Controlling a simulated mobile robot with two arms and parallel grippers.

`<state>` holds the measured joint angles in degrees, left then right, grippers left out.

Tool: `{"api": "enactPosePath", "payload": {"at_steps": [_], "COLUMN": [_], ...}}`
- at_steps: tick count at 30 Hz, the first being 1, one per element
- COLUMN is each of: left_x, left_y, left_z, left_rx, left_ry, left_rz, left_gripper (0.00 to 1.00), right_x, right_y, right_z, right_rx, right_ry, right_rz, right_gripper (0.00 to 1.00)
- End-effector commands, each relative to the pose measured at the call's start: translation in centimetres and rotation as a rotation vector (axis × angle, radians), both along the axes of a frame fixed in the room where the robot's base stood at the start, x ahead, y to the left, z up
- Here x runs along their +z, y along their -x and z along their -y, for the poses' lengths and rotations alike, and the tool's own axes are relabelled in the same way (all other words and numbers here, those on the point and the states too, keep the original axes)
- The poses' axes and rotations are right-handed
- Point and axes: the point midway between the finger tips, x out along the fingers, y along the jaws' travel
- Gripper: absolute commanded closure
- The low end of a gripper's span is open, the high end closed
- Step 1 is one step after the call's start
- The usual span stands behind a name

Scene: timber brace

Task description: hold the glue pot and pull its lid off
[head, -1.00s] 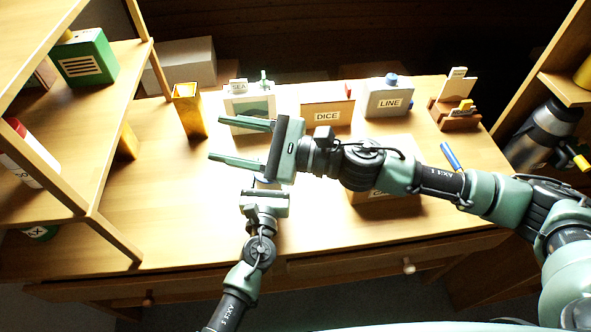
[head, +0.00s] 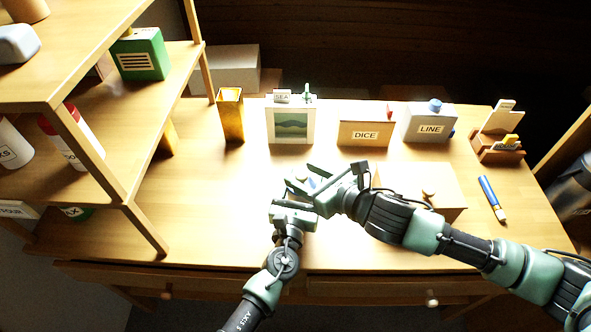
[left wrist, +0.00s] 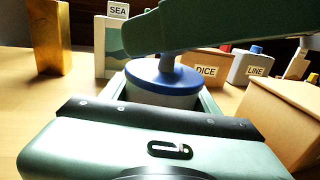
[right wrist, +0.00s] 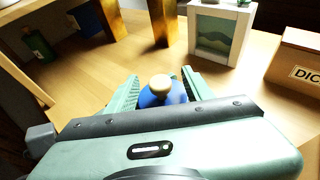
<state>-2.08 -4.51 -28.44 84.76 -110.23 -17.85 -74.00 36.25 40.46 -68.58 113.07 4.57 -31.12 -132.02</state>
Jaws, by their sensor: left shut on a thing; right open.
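The glue pot has a pale body (left wrist: 160,98) and a blue lid (left wrist: 163,76) with a round knob. It stands upright on the desk. My left gripper (head: 297,192) is shut on the pot's body from the front, below the lid. My right gripper (right wrist: 160,78) is open, with one finger on each side of the pale knob (right wrist: 161,85) in the right wrist view. In the left wrist view a right finger crosses above the lid and hides the knob's top. In the head view the grippers mostly cover the pot.
Behind stand a brass vase (head: 231,115), a framed picture (head: 290,124), the DICE box (head: 365,133) and the LINE box (head: 430,122). A wooden box (head: 420,187) is close on the right, beside a blue marker (head: 491,195). Shelves (head: 150,235) rise at the left; the desk's left-centre is clear.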

Motion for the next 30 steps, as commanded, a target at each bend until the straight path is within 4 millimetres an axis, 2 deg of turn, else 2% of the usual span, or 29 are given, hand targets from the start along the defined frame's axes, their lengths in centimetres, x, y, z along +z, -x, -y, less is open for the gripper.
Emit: {"api": "enactPosePath", "payload": {"at_steps": [3, 9, 20, 25, 26, 30], "left_x": [-0.1, -0.1, -0.1, -0.1, -0.1, -0.1], "left_y": [0.0, 0.0, 0.0, 0.0, 0.0, 0.0], "left_z": [0.0, 0.0, -0.1, -0.1, -0.1, -0.1], "left_rx": [0.0, 0.0, 0.001, 0.001, 0.001, 0.001], "left_ry": [0.0, 0.0, -0.001, -0.001, 0.0, -0.001], "left_rz": [-0.002, -0.002, -0.002, -0.002, -0.002, -0.002], "left_gripper": [1.0, 1.0, 1.0, 1.0, 1.0, 1.0], "right_x": [-0.7, -1.5, -1.6, -1.6, -1.6, -1.6], "right_y": [-1.4, -2.6, -2.9, -2.9, -2.9, -2.9], "right_z": [-1.3, -2.5, -2.7, -2.7, -2.7, -2.7], "right_rx": [0.0, 0.001, 0.001, 0.0, 0.0, 0.0], "right_ry": [-0.001, -0.002, 0.0, 0.0, 0.0, 0.0], "right_rz": [0.0, 0.0, 0.001, 0.001, 0.001, 0.001], "right_gripper": [0.48, 0.48, 0.48, 0.95, 1.0, 1.0]}}
